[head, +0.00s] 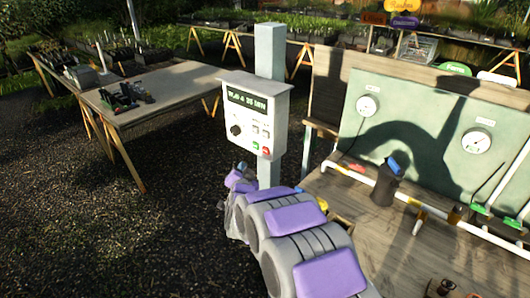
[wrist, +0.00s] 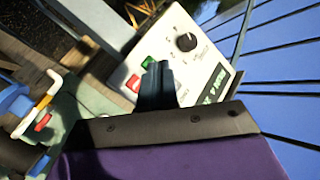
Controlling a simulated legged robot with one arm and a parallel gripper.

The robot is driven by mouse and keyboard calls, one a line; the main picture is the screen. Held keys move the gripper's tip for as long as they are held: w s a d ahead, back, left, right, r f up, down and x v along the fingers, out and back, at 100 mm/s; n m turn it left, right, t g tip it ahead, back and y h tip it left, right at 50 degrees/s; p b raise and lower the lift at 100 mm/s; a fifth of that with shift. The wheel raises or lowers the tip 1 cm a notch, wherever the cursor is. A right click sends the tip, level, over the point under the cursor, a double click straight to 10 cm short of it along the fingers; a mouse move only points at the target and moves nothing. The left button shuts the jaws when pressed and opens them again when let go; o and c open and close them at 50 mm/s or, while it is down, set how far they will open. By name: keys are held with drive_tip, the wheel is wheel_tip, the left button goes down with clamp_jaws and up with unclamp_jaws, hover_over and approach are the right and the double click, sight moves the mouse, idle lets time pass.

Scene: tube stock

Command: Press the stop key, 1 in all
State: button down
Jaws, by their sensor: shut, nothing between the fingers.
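A pale control box (head: 252,115) is fixed to a post, with a lit display, a black dial (head: 236,130) and small keys on its front. The red key (head: 265,151), which looks like the stop key, is at the lower right beside the green key (head: 255,146). In the wrist view, the red key (wrist: 133,83) and the green key (wrist: 147,62) show just left of my fingertips. My gripper (wrist: 158,70) is shut and empty, in front of the panel. I cannot tell whether it touches the panel. Lettering on the keys is too small to read.
A wooden bench (head: 440,240) with a green gauge board (head: 415,110), white pipe and a dark canister (head: 385,185) stands on the right. A table (head: 165,90) with small items stands at the left. The gravel between is clear.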

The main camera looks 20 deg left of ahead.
sight(266, 151)
drive_tip(key=w+d+b, duration=0.2)
drive_tip(key=w+d, duration=0.1)
drive_tip(key=w, duration=0.4)
drive_tip(key=shift+w+b, duration=0.3)
drive_tip(key=shift+w, duration=0.1)
drive_tip(key=shift+d, duration=0.15)
idle(1.7)
drive_tip(key=shift+w+d, duration=0.2)
drive_tip(key=shift+w, duration=0.1)
drive_tip(key=shift+w+d+r, duration=0.1)
drive_tip(key=shift+w, duration=0.25)
idle(0.6)
drive_tip(key=shift+s, duration=0.1)
drive_tip(key=shift+s+a, duration=0.3)
drive_tip(key=shift+s, duration=0.35)
idle(0.3)
